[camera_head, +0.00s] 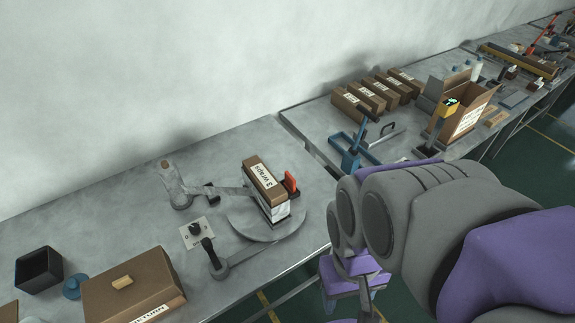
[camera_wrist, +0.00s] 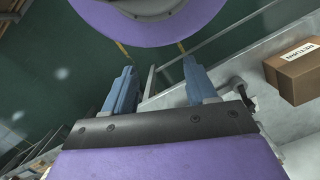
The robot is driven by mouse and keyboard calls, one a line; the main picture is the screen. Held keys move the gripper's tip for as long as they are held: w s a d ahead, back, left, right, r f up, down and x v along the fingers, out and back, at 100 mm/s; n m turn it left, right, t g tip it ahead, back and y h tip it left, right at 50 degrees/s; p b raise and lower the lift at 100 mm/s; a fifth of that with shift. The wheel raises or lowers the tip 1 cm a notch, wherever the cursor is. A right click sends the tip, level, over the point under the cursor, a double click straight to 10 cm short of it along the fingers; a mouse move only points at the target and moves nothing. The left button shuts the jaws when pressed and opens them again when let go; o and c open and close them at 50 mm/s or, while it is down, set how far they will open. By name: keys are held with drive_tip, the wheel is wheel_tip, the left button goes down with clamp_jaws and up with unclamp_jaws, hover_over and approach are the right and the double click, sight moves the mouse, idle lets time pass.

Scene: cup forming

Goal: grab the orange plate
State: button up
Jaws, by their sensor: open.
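My gripper (camera_head: 347,304) hangs low at the bottom of the head view, to the right of and below the plate, beyond the table's front edge. In the wrist view my gripper (camera_wrist: 160,85) has its two blue fingers wide apart with nothing between them. The plate does not show in the wrist view.
A cardboard box (camera_head: 135,290) and a dark open bin (camera_head: 39,270) stand at the left of the metal table. A black-handled lever (camera_head: 209,250) and a knob panel (camera_head: 195,232) are by the turntable. Blue-handled equipment (camera_head: 350,145) and several boxes stand on the farther table.

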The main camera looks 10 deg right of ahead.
sight(288, 178)
idle(0.4)
